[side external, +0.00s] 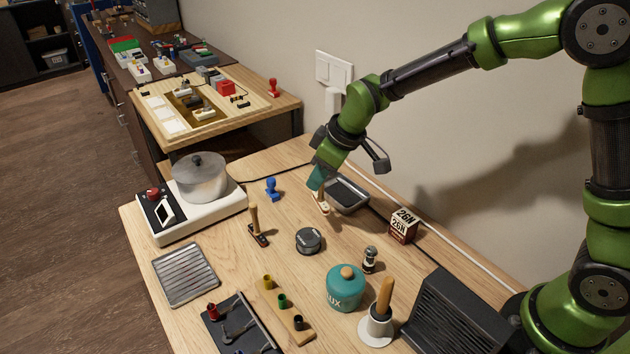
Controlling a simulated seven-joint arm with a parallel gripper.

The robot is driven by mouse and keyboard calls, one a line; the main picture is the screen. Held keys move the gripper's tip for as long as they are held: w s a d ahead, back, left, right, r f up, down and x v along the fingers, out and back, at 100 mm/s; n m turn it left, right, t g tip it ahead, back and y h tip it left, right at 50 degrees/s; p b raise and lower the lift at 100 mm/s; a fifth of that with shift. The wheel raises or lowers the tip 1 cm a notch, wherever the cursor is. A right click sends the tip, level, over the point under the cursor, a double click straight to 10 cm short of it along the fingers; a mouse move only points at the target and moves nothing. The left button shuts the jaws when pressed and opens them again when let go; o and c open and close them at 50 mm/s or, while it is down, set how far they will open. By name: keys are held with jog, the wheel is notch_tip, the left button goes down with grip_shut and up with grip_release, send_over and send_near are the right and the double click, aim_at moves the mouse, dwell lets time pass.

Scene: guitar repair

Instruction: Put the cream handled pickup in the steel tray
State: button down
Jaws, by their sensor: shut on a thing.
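My gripper (318,187) points down over the back middle of the table, shut on the handle of the cream pickup (322,207). The pickup hangs below the fingers; most of its handle is hidden by them. A grey metal tray with a dark inside (357,208) lies just right of and behind the pickup, partly hidden by my gripper. Whether the pickup touches the table or the tray's rim cannot be told. A ribbed silvery tray (185,275) lies at the front left.
A dark pickup with a wooden handle (258,236), a blue stamp-like piece (272,189) and a round black tin (308,240) stand nearby. A teal jar (346,288), a small box (403,226) and a hotplate with pot (192,205) stand farther off.

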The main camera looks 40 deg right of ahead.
jog(key=w+d+r+m, duration=0.1)
jog(key=w+d+r, duration=0.15)
jog(key=d, duration=0.25)
jog(key=w+d+r+m, duration=0.1)
jog(key=w+d, duration=0.2)
jog(key=d, duration=0.3)
send_over(341, 194)
jog(key=shift+h, duration=0.3)
notch_tip(341, 194, down, 9)
jog(key=shift+f, duration=0.2)
jog(key=shift+f, duration=0.2)
jog(key=c, duration=1.1)
grip_release()
jog(key=shift+o, duration=0.2)
